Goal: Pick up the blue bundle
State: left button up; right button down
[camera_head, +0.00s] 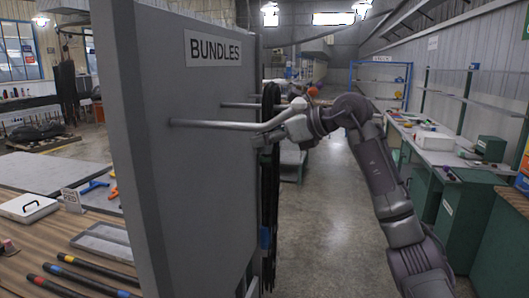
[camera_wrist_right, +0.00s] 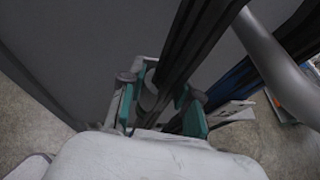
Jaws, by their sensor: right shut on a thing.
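Black hose bundles (camera_head: 267,185) hang from pegs on the grey panel in the head view. My right gripper (camera_head: 284,128) is at the upper part of the hoses, beside the near peg (camera_head: 225,125). In the right wrist view my right gripper (camera_wrist_right: 160,88) has its teal fingers around a black hose bundle (camera_wrist_right: 188,45) and is shut on it. A blue strip (camera_wrist_right: 232,84) shows to the right, partly behind the peg; I cannot tell whether it belongs to the held bundle. My left gripper is not in view.
The grey panel (camera_head: 195,180) with a BUNDLES sign (camera_head: 213,49) stands close on the left. Green cabinets (camera_head: 462,215) line the right. The floor aisle (camera_head: 325,190) between is open.

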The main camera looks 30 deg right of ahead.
notch_tip(320, 180, up, 4)
jog(key=s+d+b, duration=0.6)
jog(key=s+d, duration=0.6)
jog(key=s, duration=0.3)
jog(key=shift+d+r, duration=0.15)
jog(key=shift+d, duration=0.2)
jog(key=c, duration=1.4)
grip_release()
grip_shut()
